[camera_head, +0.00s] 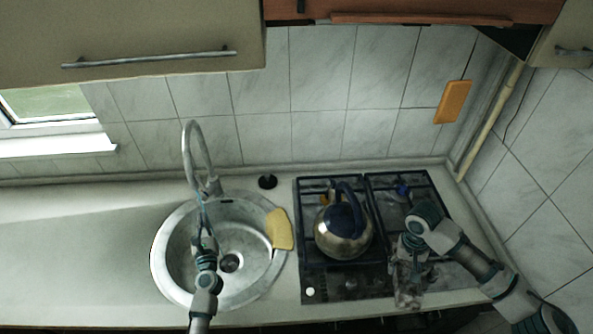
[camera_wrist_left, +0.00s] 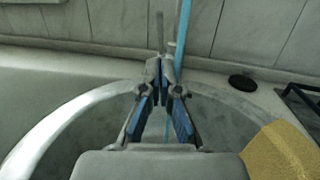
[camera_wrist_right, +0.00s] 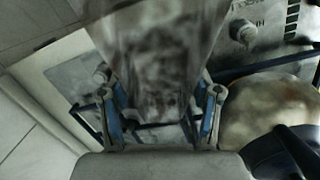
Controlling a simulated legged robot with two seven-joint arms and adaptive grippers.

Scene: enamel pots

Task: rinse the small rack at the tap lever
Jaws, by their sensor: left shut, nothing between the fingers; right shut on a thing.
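The metal tap (camera_head: 190,150) arches over the round sink (camera_head: 168,225). Its lever cannot be told clearly from the tap base. My left gripper (camera_head: 202,215) is over the sink, just in front of the tap. In the left wrist view its fingertips (camera_wrist_left: 165,72) are together, with nothing visible held, close to a thin blue upright strip (camera_wrist_left: 182,40). My right gripper (camera_head: 409,250) is shut on a grey, see-through thing (camera_head: 407,285) above the hob's right front. That thing fills the upper middle of the right wrist view (camera_wrist_right: 160,45); I cannot tell whether it is the small rack.
A steel kettle (camera_head: 343,242) with a blue handle stands on the hob (camera_head: 315,270), left of my right gripper. A yellow cloth (camera_head: 280,230) lies over the sink's right rim. A black round thing (camera_head: 267,181) sits behind. The counter (camera_head: 80,250) on the left is clear.

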